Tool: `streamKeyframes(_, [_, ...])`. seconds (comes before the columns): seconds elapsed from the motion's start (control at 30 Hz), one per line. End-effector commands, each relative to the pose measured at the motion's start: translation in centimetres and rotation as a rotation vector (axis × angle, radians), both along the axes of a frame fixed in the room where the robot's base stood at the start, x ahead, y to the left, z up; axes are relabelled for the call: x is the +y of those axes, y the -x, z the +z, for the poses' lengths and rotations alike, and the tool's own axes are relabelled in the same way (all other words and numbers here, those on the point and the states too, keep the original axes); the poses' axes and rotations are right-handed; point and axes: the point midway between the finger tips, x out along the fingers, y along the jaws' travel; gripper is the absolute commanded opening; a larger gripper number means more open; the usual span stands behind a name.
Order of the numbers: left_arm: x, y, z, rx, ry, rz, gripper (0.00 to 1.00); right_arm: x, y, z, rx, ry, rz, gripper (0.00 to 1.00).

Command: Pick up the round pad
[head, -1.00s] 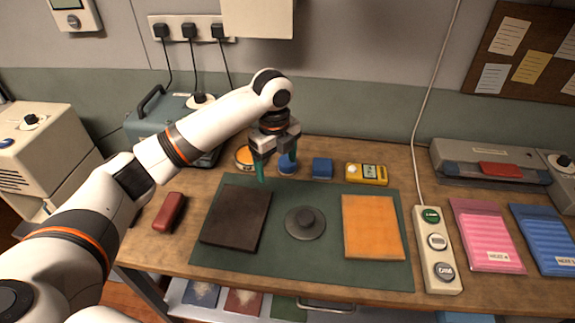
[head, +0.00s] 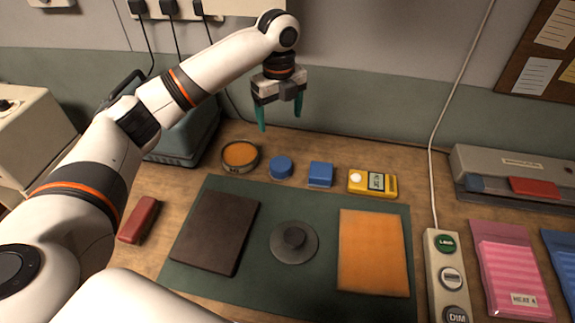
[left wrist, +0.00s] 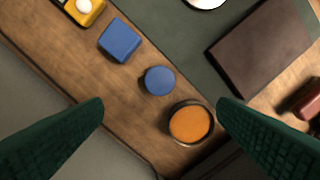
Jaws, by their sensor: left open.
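A small blue round pad (head: 281,167) lies on the wooden bench behind the green mat, between an orange round tin and a blue square block. It also shows in the left wrist view (left wrist: 160,81), flat and unheld. My left gripper (head: 280,120) is above and behind the pad in the head view, its two green fingers apart and pointing down. In the left wrist view the open fingers (left wrist: 160,108) frame the space around the pad and the tin, with nothing between them. My right gripper is not in view.
The orange tin (head: 240,157) and blue square block (head: 321,174) flank the pad closely. A yellow meter (head: 373,183) is further right. The wall is behind.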

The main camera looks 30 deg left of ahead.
Motion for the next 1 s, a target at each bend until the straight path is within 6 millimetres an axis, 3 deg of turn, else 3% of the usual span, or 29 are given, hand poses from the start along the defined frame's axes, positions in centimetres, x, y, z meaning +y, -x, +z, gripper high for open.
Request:
streamKeyframes(0.03, [0.0,0.0,-1.3,0.0,0.0,0.0,0.81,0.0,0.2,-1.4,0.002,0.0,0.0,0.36])
streamKeyframes(0.1, [0.0,0.0,-2.3,-0.001,0.001,0.0,0.81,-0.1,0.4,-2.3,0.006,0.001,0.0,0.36])
streamKeyframes(0.3, [0.0,0.0,-4.7,-0.001,0.001,0.0,0.81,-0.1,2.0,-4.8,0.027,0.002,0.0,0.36])
streamKeyframes(0.43, [0.0,0.0,-5.9,-0.001,0.001,0.0,0.81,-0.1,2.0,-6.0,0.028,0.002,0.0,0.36])
streamKeyframes(0.57, [0.0,0.1,-6.6,0.001,-0.001,0.001,0.81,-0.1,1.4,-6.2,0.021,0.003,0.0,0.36])
streamKeyframes(0.83, [0.0,0.1,-10.9,0.003,-0.002,0.001,0.81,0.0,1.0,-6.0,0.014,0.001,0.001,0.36])
streamKeyframes(1.0, [0.0,0.1,-12.6,0.0,0.0,0.001,0.81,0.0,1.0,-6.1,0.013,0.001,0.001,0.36])
